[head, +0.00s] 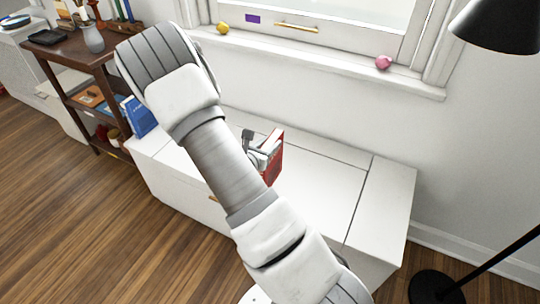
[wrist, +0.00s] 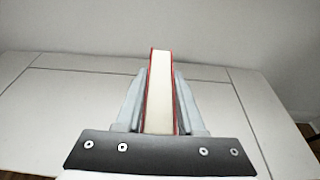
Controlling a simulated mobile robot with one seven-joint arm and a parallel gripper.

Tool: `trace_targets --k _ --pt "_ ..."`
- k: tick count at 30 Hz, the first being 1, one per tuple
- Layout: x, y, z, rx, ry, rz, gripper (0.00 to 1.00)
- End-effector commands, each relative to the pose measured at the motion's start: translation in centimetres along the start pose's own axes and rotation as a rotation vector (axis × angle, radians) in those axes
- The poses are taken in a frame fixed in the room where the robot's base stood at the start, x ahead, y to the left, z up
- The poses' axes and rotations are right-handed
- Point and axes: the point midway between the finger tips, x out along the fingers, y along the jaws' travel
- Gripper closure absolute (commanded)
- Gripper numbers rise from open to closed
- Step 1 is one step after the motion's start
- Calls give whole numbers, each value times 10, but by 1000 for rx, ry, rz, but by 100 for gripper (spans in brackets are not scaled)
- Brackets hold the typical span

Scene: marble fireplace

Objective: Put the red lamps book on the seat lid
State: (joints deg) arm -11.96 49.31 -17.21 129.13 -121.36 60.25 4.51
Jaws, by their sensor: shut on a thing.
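The red book (head: 273,160) is upright in my gripper (head: 258,152), over the white seat lid (head: 325,191) of the window bench. In the wrist view the two fingers of my gripper (wrist: 159,108) are shut on the red book (wrist: 161,85), one on each side, with its pale page edges facing the camera. The seat lid (wrist: 75,105) spreads out below and around it. I cannot tell whether the book's lower edge touches the lid. My arm hides part of the bench in the head view.
A blue book (head: 142,115) stands at the bench's left end. A brown shelf (head: 75,60) is further left. A yellow ball (head: 223,28) and a pink ball (head: 383,62) sit on the windowsill. A black lamp (head: 497,25) stands at right. The lid right of the red book is clear.

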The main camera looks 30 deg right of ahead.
Motion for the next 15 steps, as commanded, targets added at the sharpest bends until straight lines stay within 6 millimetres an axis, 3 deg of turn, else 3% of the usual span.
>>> trace_targets --k 10,15 --pt "13 1 -37 -1 -1 0 100" --pt "13 1 -37 1 -2 1 100"
